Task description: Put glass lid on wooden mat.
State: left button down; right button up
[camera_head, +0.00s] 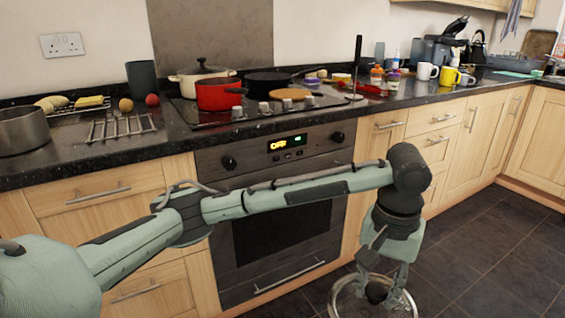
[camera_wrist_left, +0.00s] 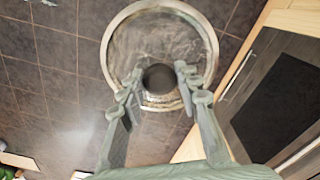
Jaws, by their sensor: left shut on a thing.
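A round glass lid with a metal rim and dark knob (camera_head: 408,303) is held low over the dark floor, in front of the cabinets at the bottom of the head view. My left gripper (camera_head: 378,288) points down with its fingers at the lid's knob. In the left wrist view the lid (camera_wrist_left: 158,38) lies beyond the fingers, and the gripper (camera_wrist_left: 159,78) is shut on the knob. A round, tan wooden mat (camera_head: 288,94) lies on the black hob, well above and left of the lid. My right gripper is in neither view.
A red pot (camera_head: 219,95), cream pot (camera_head: 190,75) and black pan (camera_head: 268,80) stand on the hob. Small jars and a red item (camera_head: 370,90) crowd the counter to its right. A wire rack (camera_head: 121,126) and steel pot (camera_head: 22,130) are at left.

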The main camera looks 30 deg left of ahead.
aim_at(294, 94)
jog(key=i+l+u, duration=0.15)
jog(key=u, duration=0.3)
jog(key=i+l+u, duration=0.25)
jog(key=u, duration=0.2)
jog(key=i+l+u, duration=0.1)
jog(key=l, duration=0.2)
jog(key=i+l+u, duration=0.25)
jog(key=l, duration=0.35)
jog(key=i+l, duration=0.15)
jog(key=l, duration=0.2)
jog(key=i+l, duration=0.15)
jog(key=l, duration=0.2)
jog(key=i+l+u, duration=0.1)
jog(key=l, duration=0.25)
jog(key=i+l, duration=0.2)
jog(key=l, duration=0.2)
jog(key=i+l, duration=0.1)
jog(key=l, duration=0.25)
jog(key=i+l, duration=0.15)
jog(key=l, duration=0.2)
jog(key=i+l+u, duration=0.1)
jog(key=l, duration=0.3)
